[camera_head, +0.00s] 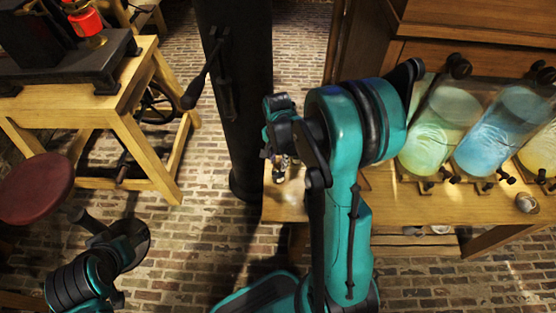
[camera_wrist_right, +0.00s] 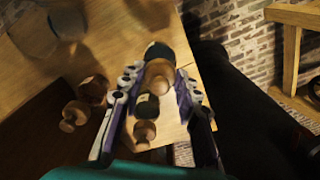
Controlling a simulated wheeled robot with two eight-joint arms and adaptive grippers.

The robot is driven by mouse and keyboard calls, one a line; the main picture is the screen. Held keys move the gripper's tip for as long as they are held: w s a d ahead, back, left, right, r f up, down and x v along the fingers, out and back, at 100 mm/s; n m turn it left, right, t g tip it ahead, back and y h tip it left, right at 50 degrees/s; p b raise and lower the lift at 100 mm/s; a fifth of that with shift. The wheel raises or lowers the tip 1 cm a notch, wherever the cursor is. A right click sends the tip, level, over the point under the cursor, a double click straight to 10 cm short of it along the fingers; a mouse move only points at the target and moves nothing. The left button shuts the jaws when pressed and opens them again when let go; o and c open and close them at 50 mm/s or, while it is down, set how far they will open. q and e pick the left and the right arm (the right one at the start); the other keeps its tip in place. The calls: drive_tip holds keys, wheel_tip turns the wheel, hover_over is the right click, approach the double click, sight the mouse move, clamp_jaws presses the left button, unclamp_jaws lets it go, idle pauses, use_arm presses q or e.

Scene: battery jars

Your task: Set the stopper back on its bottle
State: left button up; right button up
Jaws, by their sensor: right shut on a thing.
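My right gripper (camera_wrist_right: 160,95) is shut on a turned wooden piece with a dark band, which looks like the stopper (camera_wrist_right: 145,131). Its knob end faces the wrist camera. A dark green rounded shape (camera_wrist_right: 165,49) lies just beyond the fingertips, in line with the held piece; I cannot tell whether it is the bottle or whether they touch. In the head view the right gripper (camera_head: 281,163) hangs over the wooden table's left end, its fingers small and the held piece unclear. My left arm shows at the lower left, but its fingers do not.
Large jars of green (camera_head: 428,140) and blue liquid (camera_head: 487,137) stand on the table (camera_head: 455,208) at the right. Brown knobbed pieces (camera_wrist_right: 74,114) lie left of the gripper. A black column (camera_head: 235,90) stands close by. A wooden stand (camera_head: 150,130) and red stool (camera_head: 36,188) are at left.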

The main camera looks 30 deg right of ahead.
sight(278, 160)
drive_tip(key=shift+f, duration=0.15)
drive_tip(key=o, duration=0.5)
wheel_tip(278, 160, up, 11)
drive_tip(key=p, duration=0.8)
idle(0.5)
